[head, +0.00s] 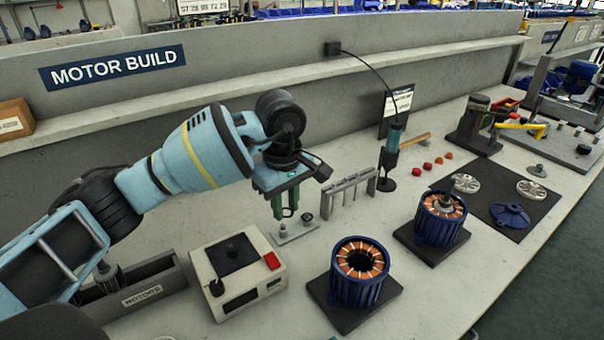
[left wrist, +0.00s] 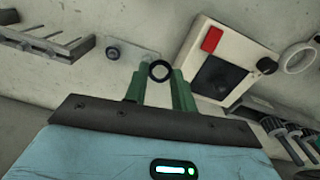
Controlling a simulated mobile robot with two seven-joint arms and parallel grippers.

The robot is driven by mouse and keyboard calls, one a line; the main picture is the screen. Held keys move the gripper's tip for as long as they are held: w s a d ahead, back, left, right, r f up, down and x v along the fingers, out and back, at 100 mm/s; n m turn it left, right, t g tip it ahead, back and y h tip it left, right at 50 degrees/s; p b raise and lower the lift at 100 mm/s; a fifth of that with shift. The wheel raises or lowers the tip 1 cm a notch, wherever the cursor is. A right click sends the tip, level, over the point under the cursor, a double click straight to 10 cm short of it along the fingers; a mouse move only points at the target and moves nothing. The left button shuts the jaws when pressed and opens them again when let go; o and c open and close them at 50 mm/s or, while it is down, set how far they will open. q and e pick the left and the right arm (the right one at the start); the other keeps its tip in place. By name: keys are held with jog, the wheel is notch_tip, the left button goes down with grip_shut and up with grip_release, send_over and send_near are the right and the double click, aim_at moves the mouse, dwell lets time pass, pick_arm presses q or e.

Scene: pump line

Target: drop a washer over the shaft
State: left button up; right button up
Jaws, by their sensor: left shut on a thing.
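My left gripper (head: 286,214) points down over the bench, its green fingers just above a small grey plate with short posts (head: 294,232). In the left wrist view the fingertips (left wrist: 158,74) are shut on a small dark ring, the washer (left wrist: 160,71). The washer is too small to make out in the head view. A blue motor housing with copper windings (head: 440,222) stands on a dark pad at the right, and a shaft (head: 446,200) sticks up from its centre. My gripper is well left of it. My right gripper is not in view.
A second blue housing (head: 360,275) with an open centre stands nearer. A grey rack (head: 348,195) and an upright blue tool (head: 391,150) stand behind. A dark mat (head: 512,225) with metal discs lies right.

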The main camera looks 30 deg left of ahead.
pick_arm(q)
jog(key=s+d+f+m, duration=0.2)
jog(key=s+d+m, duration=0.2)
jog(key=s+m, duration=0.6)
jog(key=shift+m, duration=1.7)
